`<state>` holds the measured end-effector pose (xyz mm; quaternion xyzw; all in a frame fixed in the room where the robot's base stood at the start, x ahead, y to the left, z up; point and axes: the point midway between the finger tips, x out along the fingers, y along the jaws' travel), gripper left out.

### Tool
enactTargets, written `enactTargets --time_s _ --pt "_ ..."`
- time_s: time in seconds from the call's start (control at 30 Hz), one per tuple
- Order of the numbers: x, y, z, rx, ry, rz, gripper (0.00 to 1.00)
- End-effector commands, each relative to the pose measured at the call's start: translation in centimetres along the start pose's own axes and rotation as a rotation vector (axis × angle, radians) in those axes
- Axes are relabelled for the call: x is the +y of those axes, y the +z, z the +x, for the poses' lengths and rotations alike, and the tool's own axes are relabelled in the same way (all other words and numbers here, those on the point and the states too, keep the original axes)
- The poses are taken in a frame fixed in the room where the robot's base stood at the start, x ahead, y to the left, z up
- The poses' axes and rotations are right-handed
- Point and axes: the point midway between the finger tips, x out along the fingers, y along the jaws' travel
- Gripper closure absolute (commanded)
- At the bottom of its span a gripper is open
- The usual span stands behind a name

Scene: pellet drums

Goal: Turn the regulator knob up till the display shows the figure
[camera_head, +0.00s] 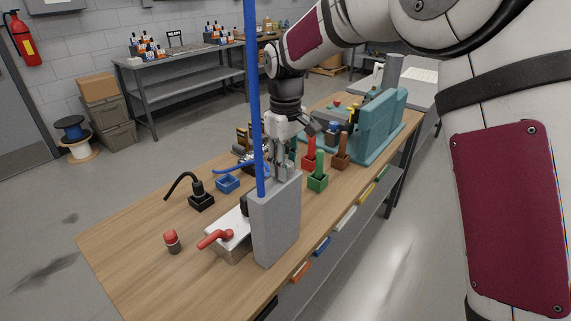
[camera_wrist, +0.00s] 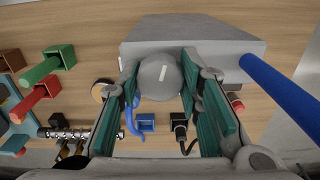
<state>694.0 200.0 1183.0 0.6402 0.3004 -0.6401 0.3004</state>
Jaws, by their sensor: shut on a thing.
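The regulator knob (camera_wrist: 160,78) is a round grey knob with a short white mark, seen in the wrist view against a grey box (camera_wrist: 235,48). The white mark leans slightly from upright in the picture. My gripper (camera_wrist: 157,92) has its two teal-padded fingers on either side of the knob, shut on it. No display or figure can be read in either view.
A red-handled valve (camera_head: 215,238), red-capped item (camera_head: 172,241), black holder (camera_head: 201,201) and blue holder (camera_head: 228,183) stand left. Green (camera_head: 318,181) and brown (camera_head: 341,160) holders and a teal machine (camera_head: 375,130) stand behind.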

Motion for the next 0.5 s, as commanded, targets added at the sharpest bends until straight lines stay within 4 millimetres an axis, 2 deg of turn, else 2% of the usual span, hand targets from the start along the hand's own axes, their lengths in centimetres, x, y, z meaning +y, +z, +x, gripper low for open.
enactTargets --time_s 0.5 --pt "0.00 0.00 0.01 0.000 0.001 0.479 0.95"
